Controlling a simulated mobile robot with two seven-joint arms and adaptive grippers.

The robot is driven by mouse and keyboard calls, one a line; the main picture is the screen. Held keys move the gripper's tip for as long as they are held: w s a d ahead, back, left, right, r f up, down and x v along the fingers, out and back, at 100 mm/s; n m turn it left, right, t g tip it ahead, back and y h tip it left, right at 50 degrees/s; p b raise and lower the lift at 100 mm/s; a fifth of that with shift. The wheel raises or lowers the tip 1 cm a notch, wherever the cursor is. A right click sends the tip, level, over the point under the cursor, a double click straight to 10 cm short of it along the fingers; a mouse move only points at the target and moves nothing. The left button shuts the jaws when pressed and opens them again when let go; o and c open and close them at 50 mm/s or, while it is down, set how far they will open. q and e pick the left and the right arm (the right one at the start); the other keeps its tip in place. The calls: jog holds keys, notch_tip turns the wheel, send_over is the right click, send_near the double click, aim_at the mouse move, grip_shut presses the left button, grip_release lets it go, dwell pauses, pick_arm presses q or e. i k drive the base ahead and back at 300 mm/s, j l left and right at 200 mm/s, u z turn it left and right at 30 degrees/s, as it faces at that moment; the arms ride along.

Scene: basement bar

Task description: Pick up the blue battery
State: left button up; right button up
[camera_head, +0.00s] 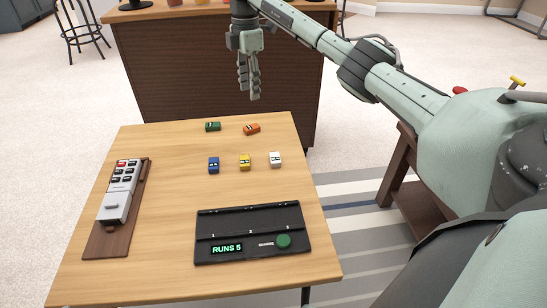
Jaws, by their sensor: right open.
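The small blue battery (213,165) stands on the wooden table (165,215), left of a yellow battery (244,162) and a white one (275,159). A green battery (212,126) and an orange battery (251,129) are farther back on the table. My right gripper (250,92) hangs pointing down near the table's far edge, beyond the batteries and apart from them. It is open and holds nothing. My left gripper does not show.
A black device (290,220) with a lit "RUNS 5" display and green knob lies at the table's front right. A grey keypad device (117,205) rests on a brown board at left. A dark wooden bar counter (170,60) stands behind. The table's middle is clear.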

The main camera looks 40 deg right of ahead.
aim_at(214, 162)
jog(key=k, duration=0.15)
jog(key=i+z, duration=0.15)
jog(key=z, duration=0.8)
